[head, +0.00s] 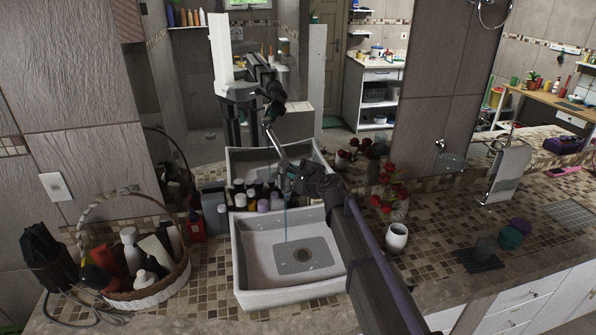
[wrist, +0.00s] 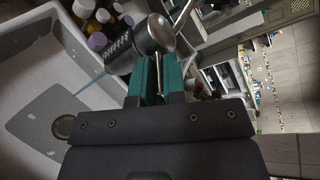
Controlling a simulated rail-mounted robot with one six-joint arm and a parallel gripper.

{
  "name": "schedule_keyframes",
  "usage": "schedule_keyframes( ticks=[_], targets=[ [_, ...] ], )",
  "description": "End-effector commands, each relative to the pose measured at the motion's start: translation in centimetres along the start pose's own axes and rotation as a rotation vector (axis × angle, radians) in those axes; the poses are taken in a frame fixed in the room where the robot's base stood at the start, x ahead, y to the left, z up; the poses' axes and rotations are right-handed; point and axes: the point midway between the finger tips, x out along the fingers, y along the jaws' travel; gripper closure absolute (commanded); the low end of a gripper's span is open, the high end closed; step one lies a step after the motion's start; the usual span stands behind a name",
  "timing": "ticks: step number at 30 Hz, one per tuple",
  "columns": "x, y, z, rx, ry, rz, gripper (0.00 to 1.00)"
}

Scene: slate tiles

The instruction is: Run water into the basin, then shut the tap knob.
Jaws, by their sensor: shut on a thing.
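The white basin (head: 251,258) stands on the tiled counter, with a grey plate and a round drain on its floor. A thin bluish stream of water (head: 285,222) falls from the tap into it; the stream also shows in the wrist view (wrist: 88,82). In the wrist view the tap has a dark ridged spout (wrist: 117,46) and a rounded metal knob (wrist: 155,33) with a thin metal stem. My gripper (wrist: 157,72) has its teal fingers closed around that stem. In the head view my gripper (head: 302,180) is at the tap, which it partly hides.
Several bottles (head: 256,200) stand behind the basin. A wicker basket of bottles (head: 145,290) is at the left. A white vase (head: 396,237) with red flowers stands right of my arm. A mirror behind reflects the basin and my body. The basin's inside is clear.

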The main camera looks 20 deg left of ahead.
Motion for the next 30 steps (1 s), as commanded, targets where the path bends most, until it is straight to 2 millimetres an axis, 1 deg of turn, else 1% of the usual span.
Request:
schedule_keyframes(
  ticks=[6,12,28,29,30],
  targets=[
    [-0.08,0.27,0.54,0.024,0.100,-0.064,1.00],
    [-0.06,0.38,0.74,0.037,0.151,-0.095,1.00],
    [-0.04,0.36,0.74,0.045,0.172,-0.108,1.00],
    [-0.04,0.36,0.74,0.045,0.172,-0.108,0.87],
    [-0.04,0.36,0.73,0.045,0.172,-0.108,0.83]
  ],
)
